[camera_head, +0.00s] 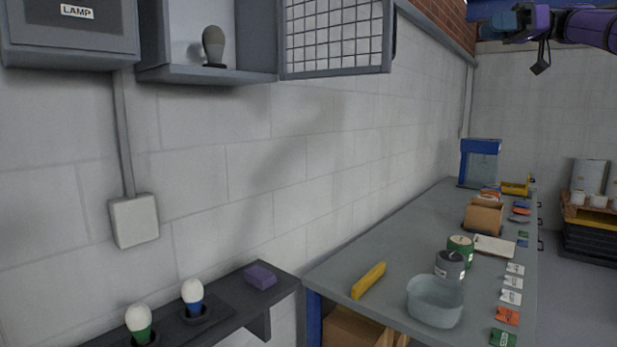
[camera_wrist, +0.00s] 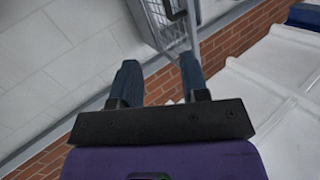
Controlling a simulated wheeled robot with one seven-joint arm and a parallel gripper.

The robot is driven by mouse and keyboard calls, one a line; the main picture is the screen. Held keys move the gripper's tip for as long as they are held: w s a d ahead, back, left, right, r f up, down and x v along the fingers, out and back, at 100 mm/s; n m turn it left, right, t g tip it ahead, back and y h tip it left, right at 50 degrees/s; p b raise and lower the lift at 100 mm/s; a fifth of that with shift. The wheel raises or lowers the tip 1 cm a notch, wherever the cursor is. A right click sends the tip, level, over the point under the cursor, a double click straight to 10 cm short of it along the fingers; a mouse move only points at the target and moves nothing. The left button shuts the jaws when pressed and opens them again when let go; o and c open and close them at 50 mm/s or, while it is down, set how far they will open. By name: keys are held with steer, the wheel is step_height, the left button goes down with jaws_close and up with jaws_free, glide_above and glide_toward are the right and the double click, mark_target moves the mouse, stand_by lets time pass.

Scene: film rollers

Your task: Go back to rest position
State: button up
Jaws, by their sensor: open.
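My gripper (camera_wrist: 160,82) is open and empty in the wrist view, its two dark blue fingers spread apart. Behind the fingers are the brick band, the white wall and part of the mesh door. In the head view my purple arm (camera_head: 590,28) reaches in from the top right corner, high up and clear of the workbench (camera_head: 405,235). The finger gap is too small to make out there.
An open mesh door (camera_head: 335,35) juts from a wall cabinet holding a grey bulb (camera_head: 213,45). A dark shelf holds a green-based bulb (camera_head: 139,322), a blue-based bulb (camera_head: 193,295) and a purple block (camera_head: 261,276). The workbench carries a clear bowl (camera_head: 435,302), cans and a yellow bar (camera_head: 368,281).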

steer(key=s+a+f+m+t+h, duration=0.1)
steer(key=s+a+f+m+h, duration=0.15)
steer(key=a, duration=0.25)
steer(key=s+a+f+m+t+h, duration=0.1)
steer(key=a+m, duration=0.2)
steer(key=a, duration=0.3)
steer(key=s+a+f+m+h, duration=0.5)
steer(key=s+f, duration=0.3)
steer(key=s, duration=0.1)
steer(key=s+d+f+m+h, duration=0.2)
steer(key=s+f+h, duration=0.2)
steer(key=s+f, duration=0.9)
steer(key=s+d+f+m+t+h, duration=0.1)
steer(key=s+d+f+m+h, duration=0.1)
steer(key=s+f, duration=1.1)
steer(key=shift+s+d+m+h, duration=0.35)
steer(key=shift+s+d+h, duration=0.25)
steer(key=shift+h, duration=0.65)
